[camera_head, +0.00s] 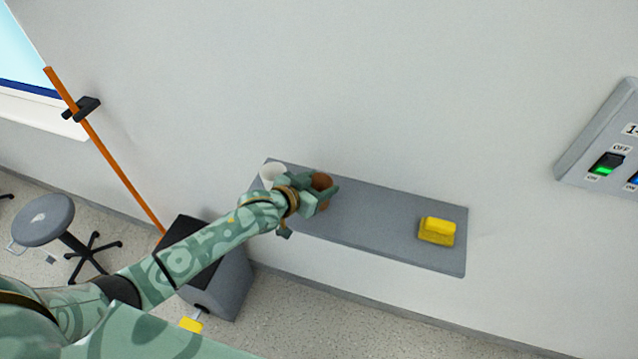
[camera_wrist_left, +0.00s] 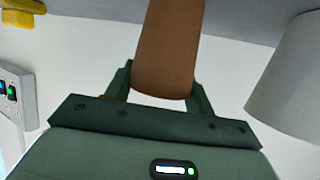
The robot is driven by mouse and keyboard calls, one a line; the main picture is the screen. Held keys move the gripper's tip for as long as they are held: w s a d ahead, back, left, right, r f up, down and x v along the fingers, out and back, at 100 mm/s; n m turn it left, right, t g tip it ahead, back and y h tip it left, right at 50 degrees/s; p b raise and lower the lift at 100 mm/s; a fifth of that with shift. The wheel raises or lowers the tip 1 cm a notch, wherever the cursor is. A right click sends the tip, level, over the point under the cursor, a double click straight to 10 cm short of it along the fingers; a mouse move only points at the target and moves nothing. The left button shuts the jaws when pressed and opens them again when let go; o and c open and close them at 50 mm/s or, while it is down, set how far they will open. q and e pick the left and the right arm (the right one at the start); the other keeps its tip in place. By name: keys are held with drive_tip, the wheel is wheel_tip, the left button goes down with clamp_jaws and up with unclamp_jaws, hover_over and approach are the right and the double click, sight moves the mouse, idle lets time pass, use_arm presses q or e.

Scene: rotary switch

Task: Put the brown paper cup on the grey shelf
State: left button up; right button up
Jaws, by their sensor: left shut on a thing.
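The brown paper cup (camera_head: 322,182) is between the fingers of my left gripper (camera_head: 325,193), at the left part of the grey shelf (camera_head: 375,215). In the left wrist view the brown cup (camera_wrist_left: 168,50) fills the gap between the fingers of the left gripper (camera_wrist_left: 160,85), which is shut on it. The grey shelf (camera_wrist_left: 240,20) shows behind it there. The gripper hides part of the cup in the head view, and I cannot tell whether the cup's base touches the shelf. My right gripper is not in view.
A white cup (camera_head: 273,172) stands on the shelf's left end, close beside the held cup; it also shows in the left wrist view (camera_wrist_left: 290,80). A yellow block-like thing (camera_head: 437,231) lies on the right part. The shelf between is clear. A switch panel (camera_head: 605,150) is on the wall.

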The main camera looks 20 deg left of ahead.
use_arm(q)
drive_tip(key=o, duration=1)
drive_tip(key=shift+f, duration=0.1)
drive_tip(key=shift+c, duration=0.2)
drive_tip(key=shift+s, duration=0.1)
drive_tip(key=p+v, duration=0.2)
drive_tip(key=v, duration=1)
